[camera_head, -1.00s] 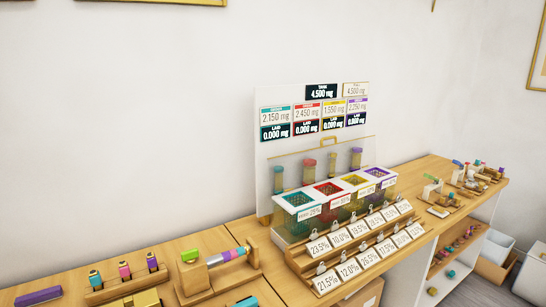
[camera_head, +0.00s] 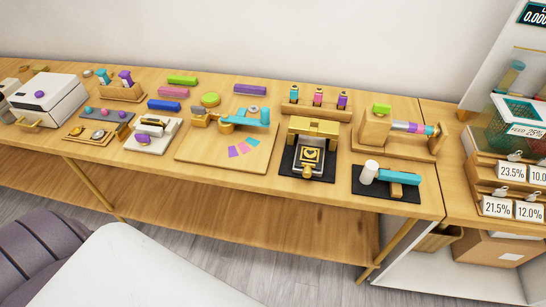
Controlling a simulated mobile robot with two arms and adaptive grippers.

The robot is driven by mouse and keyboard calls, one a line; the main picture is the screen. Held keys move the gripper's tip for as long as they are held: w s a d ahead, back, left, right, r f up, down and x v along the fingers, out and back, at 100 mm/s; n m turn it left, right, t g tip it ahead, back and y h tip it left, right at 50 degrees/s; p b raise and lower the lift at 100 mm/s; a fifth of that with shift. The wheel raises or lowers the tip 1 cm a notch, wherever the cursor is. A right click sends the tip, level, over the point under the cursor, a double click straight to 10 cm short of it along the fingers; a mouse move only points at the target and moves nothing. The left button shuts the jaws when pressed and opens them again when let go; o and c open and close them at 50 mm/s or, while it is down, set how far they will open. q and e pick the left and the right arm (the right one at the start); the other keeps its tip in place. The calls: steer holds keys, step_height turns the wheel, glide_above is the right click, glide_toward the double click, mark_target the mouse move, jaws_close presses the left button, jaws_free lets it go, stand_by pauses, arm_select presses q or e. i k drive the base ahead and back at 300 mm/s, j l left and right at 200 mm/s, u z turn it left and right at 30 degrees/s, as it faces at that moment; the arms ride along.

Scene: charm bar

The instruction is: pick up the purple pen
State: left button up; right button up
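No clearly pen-shaped purple thing stands out. A small upright purple piece with a dark and pale end (camera_head: 342,100) stands at the right end of a wooden rack (camera_head: 296,108), beside a pink one (camera_head: 318,96) and a teal one (camera_head: 294,93). A purple bar (camera_head: 250,89) lies flat at the back of the table, left of the rack. I cannot tell for sure which is the pen. Neither of my grippers is in view.
A gold press (camera_head: 313,128) stands in front of the rack. A wooden device with a striped rod (camera_head: 377,128) and a teal-handled hammer (camera_head: 392,176) are to the right. A board with a teal tool (camera_head: 245,117) is left. A white machine (camera_head: 47,98) stands far left.

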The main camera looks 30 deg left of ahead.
mark_target(127, 81)
steer(key=u, duration=1.85)
steer(key=z, duration=1.35)
steer(key=j+z, duration=0.1)
steer(key=z, duration=0.25)
steer(key=j+z, duration=0.1)
steer(key=z, duration=0.2)
steer(key=k+j+z, duration=0.2)
steer(key=j, duration=0.2)
steer(key=j+z, duration=0.2)
steer(key=j, duration=0.2)
steer(key=k+j+z, duration=0.2)
steer(key=j, duration=0.15)
steer(key=k+j+z, duration=0.2)
steer(key=j, duration=0.15)
steer(key=i, duration=0.1)
